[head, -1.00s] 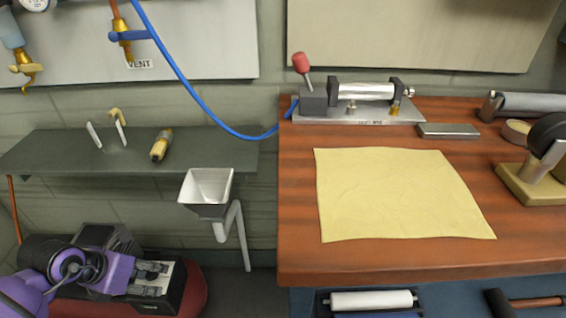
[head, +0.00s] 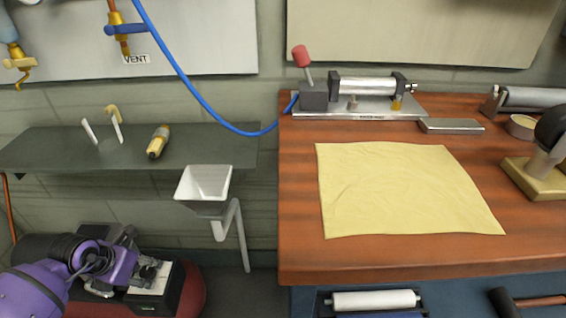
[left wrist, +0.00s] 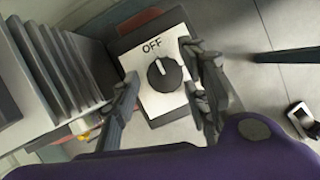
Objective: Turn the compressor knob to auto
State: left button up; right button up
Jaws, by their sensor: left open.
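The compressor knob (left wrist: 163,75) is a black round knob with a white pointer line, set on a white plate (left wrist: 160,101) in a dark switch box. The word OFF is printed beside it, and the pointer is turned toward OFF. I see no AUTO label. My left gripper (left wrist: 165,100) is open in the left wrist view, with one finger on each side of the plate, apart from the knob. In the head view my purple left arm reaches over the compressor (head: 193,288), which has a red tank. The knob is hard to make out there. My right gripper is not in view.
A grey shelf (head: 60,150) and a white funnel (head: 206,183) with a drain pipe stand above and beside the compressor. A wooden bench (head: 300,220) with a yellow cloth (head: 405,190) is at right. A finned grey block (left wrist: 50,65) is close left of the knob.

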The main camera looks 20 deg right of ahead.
pick_arm(q)
jog(key=c, duration=1)
jog(key=shift+a, duration=0.1)
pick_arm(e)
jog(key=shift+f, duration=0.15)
